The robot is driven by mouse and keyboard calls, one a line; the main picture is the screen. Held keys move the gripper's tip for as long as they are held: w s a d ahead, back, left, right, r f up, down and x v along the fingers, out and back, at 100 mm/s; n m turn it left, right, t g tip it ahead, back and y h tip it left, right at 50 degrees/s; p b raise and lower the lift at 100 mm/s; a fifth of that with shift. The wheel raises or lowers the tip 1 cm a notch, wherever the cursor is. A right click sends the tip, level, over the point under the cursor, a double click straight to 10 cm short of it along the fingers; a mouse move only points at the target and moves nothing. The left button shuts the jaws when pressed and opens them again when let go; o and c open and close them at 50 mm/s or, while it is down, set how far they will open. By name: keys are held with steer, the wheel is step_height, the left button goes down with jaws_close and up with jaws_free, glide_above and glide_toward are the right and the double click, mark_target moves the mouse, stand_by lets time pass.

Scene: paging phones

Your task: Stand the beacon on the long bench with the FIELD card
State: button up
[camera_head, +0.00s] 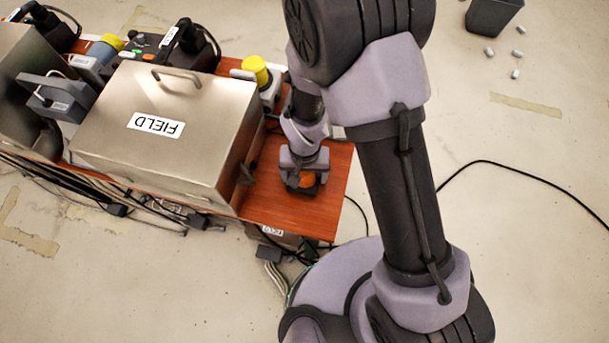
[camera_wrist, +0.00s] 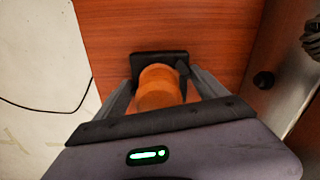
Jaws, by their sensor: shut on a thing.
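The beacon (camera_wrist: 158,84) is an orange cylinder on a black square base. My gripper (camera_wrist: 158,92) is shut on it, with one finger on each side of the orange body. In the head view, the beacon (camera_head: 307,181) shows as a small orange patch under my gripper (camera_head: 304,178), over the bare right end of the reddish wooden bench (camera_head: 290,216). It looks upright; I cannot tell whether its base touches the bench top.
The metal case (camera_head: 215,104) stands just left of my gripper. A yellow-capped device (camera_head: 256,70) and other black equipment (camera_head: 187,47) stand behind it. Cables run along the bench's front. A dark bin (camera_head: 493,14) and several small grey pieces are on the floor at upper right.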

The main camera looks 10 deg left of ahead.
steer(key=shift+r, duration=0.1)
steer(key=shift+f, duration=0.2)
steer(key=o, duration=1.6)
steer(key=shift+r, duration=0.1)
steer(key=shift+o, duration=0.2)
steer(key=shift+r, duration=0.1)
